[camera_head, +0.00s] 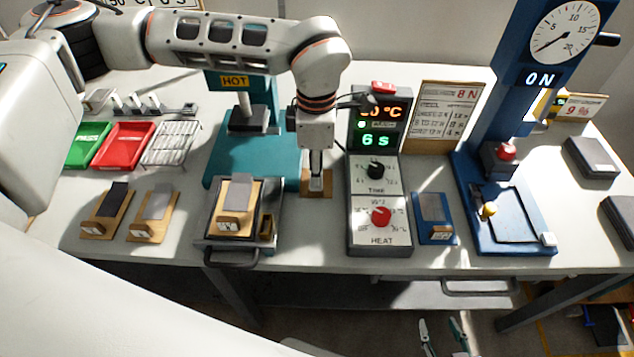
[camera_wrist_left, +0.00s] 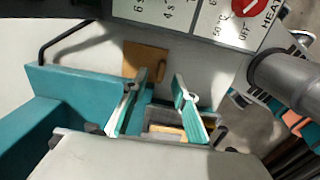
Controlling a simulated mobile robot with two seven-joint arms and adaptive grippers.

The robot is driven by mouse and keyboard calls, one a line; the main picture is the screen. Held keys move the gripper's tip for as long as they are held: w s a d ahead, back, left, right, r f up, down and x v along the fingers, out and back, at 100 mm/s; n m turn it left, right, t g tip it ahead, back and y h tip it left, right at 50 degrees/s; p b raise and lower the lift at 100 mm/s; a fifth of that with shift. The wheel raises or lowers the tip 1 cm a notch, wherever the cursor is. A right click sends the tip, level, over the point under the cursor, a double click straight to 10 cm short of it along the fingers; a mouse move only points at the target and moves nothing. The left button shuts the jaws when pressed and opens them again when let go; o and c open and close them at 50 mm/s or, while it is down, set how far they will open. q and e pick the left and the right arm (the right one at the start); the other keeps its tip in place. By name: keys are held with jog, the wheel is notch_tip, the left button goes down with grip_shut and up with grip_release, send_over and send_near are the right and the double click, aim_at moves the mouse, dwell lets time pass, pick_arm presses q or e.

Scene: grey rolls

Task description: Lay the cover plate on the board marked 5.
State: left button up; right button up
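My left gripper (camera_head: 317,184) points down over a small brown square plate (camera_head: 325,191) on the table, between the teal press and the heat control box. In the left wrist view its fingers (camera_wrist_left: 160,82) are apart with nothing between them, and the brown square (camera_wrist_left: 147,58) lies just beyond the tips. I cannot tell whether this is the cover plate. A wooden board with a pale grey top (camera_head: 238,190) lies in the dark tray (camera_head: 202,238). Two more boards (camera_head: 107,212) (camera_head: 153,216) lie to the left; their numbers are unreadable. My right gripper (camera_head: 442,332) is low at the front, open and empty.
The teal press marked HOT (camera_head: 222,162) stands behind the tray. The heat control box (camera_head: 378,240) is right of my left gripper. A blue holder (camera_head: 434,228) and the blue gauge stand (camera_head: 512,215) are further right. Green (camera_head: 87,146) and red (camera_head: 125,146) trays are at the left.

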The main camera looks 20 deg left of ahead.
pick_arm(q)
jog(key=shift+s+f, duration=0.15)
jog(key=shift+f, duration=2.2)
grip_shut()
jog(key=shift+r, duration=0.15)
